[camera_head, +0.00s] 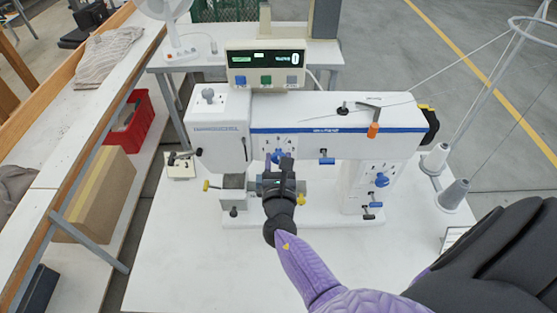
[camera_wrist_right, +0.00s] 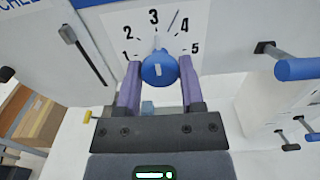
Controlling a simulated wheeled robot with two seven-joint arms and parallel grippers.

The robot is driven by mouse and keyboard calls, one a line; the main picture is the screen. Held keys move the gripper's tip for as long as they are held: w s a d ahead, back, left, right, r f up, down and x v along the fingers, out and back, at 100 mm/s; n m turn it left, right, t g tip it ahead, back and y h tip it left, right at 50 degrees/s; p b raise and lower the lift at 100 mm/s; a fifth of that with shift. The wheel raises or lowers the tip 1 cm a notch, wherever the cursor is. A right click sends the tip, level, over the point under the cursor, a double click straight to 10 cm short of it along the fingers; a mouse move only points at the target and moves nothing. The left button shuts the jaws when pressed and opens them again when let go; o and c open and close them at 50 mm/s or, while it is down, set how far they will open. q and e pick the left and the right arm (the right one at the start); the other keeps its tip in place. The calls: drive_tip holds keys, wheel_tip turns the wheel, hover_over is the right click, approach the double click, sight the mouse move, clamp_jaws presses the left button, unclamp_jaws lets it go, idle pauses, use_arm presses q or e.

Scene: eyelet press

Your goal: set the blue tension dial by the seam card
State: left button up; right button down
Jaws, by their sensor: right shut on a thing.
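A blue tension dial (camera_wrist_right: 158,68) sits on a white plate (camera_wrist_right: 200,30) numbered 1 to 5 on the machine's front. A pale mark on the dial's face points roughly up, toward 3. A thin dark line stands between 3 and 4 on the plate. My right gripper (camera_wrist_right: 158,85) is shut on this dial, one purple finger on each side. In the head view the gripper (camera_head: 278,165) partly covers the dial (camera_head: 277,156). A small white card (camera_head: 453,238), possibly the seam card, lies at the right, partly hidden and unreadable. My left gripper is out of view.
A second blue dial (camera_head: 381,180) sits on the machine's right pillar. A display box (camera_head: 265,67) with buttons stands behind the machine. Thread cones (camera_head: 453,195) stand at the right. The white table (camera_head: 185,260) is clear at front left.

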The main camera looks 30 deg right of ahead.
idle(0.3)
drive_tip(key=m+b, duration=0.3)
drive_tip(key=m, duration=0.2)
drive_tip(key=shift+f, duration=0.15)
drive_tip(key=shift+m+b, duration=1.05)
drive_tip(key=shift+m, duration=0.75)
drive_tip(key=shift+c, duration=1.1)
unclamp_jaws()
